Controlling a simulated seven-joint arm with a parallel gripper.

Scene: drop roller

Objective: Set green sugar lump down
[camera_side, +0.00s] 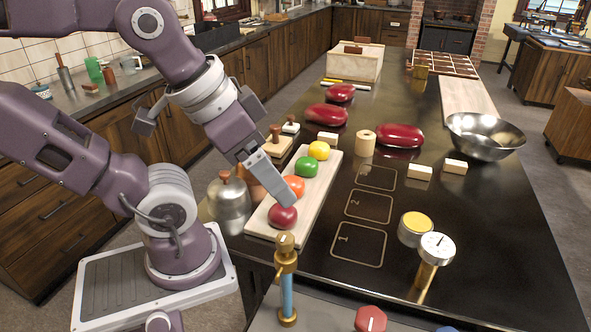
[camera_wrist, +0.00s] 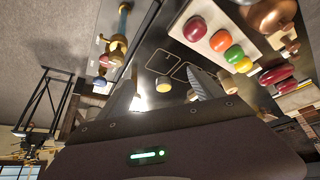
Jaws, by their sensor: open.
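The green sugar lump (camera_side: 307,167) sits on a pale wooden board (camera_side: 322,191), between a yellow lump (camera_side: 319,150) and an orange lump (camera_side: 294,187). A dark red lump (camera_side: 282,216) is at the near end of the row. The green lump also shows in the wrist view (camera_wrist: 234,54), right of my fingers. My gripper (camera_side: 288,198) is open and empty, above the counter beside the row, partly covering the orange lump in the side view. The counter has outlined squares 1 (camera_side: 358,244), 2 (camera_side: 369,206) and 3 (camera_side: 377,177), all empty.
A round tin with a yellow top (camera_side: 416,228) and a dial gauge (camera_side: 435,250) stand right of the squares. A brass fitting (camera_side: 286,262) rises at the front. Red oval objects (camera_side: 399,135) and a steel bowl (camera_side: 486,136) lie farther back.

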